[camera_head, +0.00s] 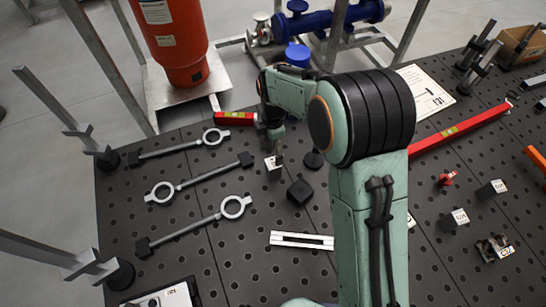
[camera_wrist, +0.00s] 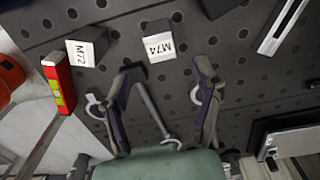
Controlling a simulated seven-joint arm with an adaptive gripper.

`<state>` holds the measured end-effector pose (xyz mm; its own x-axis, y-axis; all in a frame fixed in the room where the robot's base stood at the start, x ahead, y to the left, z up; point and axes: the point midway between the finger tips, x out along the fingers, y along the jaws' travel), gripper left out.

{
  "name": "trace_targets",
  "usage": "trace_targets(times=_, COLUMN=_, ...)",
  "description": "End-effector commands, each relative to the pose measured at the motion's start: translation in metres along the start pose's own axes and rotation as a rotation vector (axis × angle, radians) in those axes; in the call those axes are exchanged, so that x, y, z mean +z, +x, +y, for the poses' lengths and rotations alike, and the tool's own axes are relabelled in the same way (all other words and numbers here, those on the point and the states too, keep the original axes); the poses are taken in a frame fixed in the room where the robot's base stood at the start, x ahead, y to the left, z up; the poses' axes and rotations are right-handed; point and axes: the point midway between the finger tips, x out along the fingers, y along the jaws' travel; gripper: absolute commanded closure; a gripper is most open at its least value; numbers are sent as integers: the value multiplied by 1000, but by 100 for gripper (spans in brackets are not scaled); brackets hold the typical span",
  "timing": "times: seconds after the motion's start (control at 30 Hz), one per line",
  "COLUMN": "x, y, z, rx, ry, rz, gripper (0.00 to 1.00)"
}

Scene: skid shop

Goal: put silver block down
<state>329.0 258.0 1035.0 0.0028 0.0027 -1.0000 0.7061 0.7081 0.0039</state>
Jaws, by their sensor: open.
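My gripper (camera_head: 275,148) points down at the left-middle of the board. In the wrist view its two fingers (camera_wrist: 167,78) are spread with nothing held between them. A grey block with a white label marked M74 (camera_wrist: 157,28) stands on the board just beyond the fingertips. It probably is the labelled block (camera_head: 274,173) just below my gripper in the head view. A similar block marked M72 (camera_wrist: 97,36) stands to its left in the wrist view. I cannot tell by colour which is the silver block.
Ring-ended tools (camera_head: 192,180) lie to the left on the perforated board (camera_head: 240,275). A black block (camera_head: 300,192) and a slotted white bar (camera_head: 302,240) lie nearer. A red level (camera_head: 235,118) lies behind. More labelled blocks (camera_head: 455,217) stand at right.

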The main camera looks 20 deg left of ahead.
Motion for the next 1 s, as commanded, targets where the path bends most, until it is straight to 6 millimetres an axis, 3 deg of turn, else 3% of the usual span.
trace_targets(times=0.13, x=0, y=-13, z=0, rx=1, ry=0, rz=0, gripper=35)
trace_targets(times=0.4, x=2, y=-16, z=-2, rx=0, ry=14, rz=0, gripper=35)
trace_targets(times=0.53, x=22, y=-42, z=-23, rx=4, ry=197, rz=-2, gripper=35)
trace_targets(times=0.67, x=55, y=-92, z=-86, rx=7, ry=640, rz=2, gripper=35)
trace_targets(times=0.77, x=69, y=-124, z=-153, rx=3, ry=1074, rz=11, gripper=35)
trace_targets(times=0.9, x=62, y=-144, z=-237, rx=-9, ry=1631, rz=33, gripper=35)
trace_targets(times=1.0, x=48, y=-144, z=-278, rx=-20, ry=1933, rz=50, gripper=35)
